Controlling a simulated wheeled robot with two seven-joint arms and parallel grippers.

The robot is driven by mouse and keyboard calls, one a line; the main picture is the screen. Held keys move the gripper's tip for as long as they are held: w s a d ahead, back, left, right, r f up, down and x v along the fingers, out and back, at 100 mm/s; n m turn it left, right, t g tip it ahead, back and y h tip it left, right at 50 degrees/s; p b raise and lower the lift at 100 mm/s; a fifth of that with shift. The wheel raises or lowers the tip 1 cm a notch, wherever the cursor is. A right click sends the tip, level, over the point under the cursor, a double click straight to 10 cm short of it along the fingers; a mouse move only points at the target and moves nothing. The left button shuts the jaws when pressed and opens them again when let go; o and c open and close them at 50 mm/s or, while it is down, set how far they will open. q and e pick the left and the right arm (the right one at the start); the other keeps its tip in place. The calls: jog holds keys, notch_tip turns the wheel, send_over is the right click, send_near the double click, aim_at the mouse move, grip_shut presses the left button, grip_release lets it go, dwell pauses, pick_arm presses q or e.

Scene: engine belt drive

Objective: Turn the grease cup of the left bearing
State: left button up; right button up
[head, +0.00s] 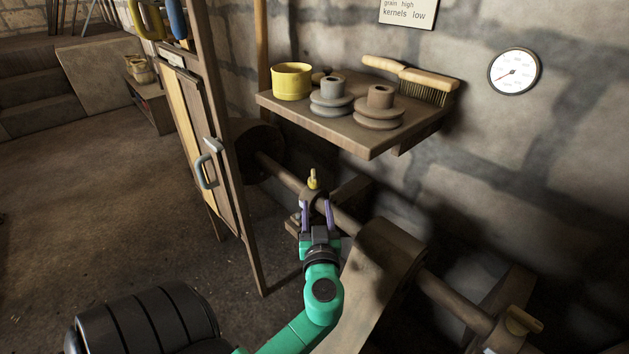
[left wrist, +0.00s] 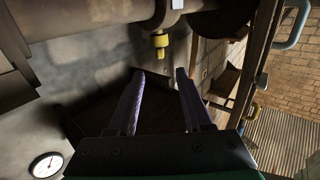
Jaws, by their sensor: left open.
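The yellow grease cup (head: 313,180) stands on top of the left bearing, on the shaft (head: 281,174) under the wall shelf. It also shows in the left wrist view (left wrist: 160,42), just beyond the fingertips and between their lines. My left gripper (head: 317,202) is open, with its two purple fingers apart and pointing toward the cup. In the left wrist view my left gripper (left wrist: 160,72) has nothing between its fingers, and a small gap parts the tips from the cup. The bearing is partly hidden behind the gripper in the head view. My right gripper is not in view.
A wooden shelf (head: 360,139) with a yellow tin (head: 291,81), grey pulleys (head: 379,109) and a brush (head: 430,86) overhangs the shaft. A wooden door frame (head: 217,130) stands at left. A wide belt (head: 375,268) lies right of the gripper. Another bearing's cup (head: 523,320) is lower right.

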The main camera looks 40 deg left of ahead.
aim_at(315, 182)
pick_arm(q)
jog(key=p+x, duration=0.1)
jog(key=x, duration=0.9)
jog(key=shift+w+a, duration=0.2)
jog(key=shift+a, duration=0.05)
jog(key=shift+f, duration=0.1)
grip_shut()
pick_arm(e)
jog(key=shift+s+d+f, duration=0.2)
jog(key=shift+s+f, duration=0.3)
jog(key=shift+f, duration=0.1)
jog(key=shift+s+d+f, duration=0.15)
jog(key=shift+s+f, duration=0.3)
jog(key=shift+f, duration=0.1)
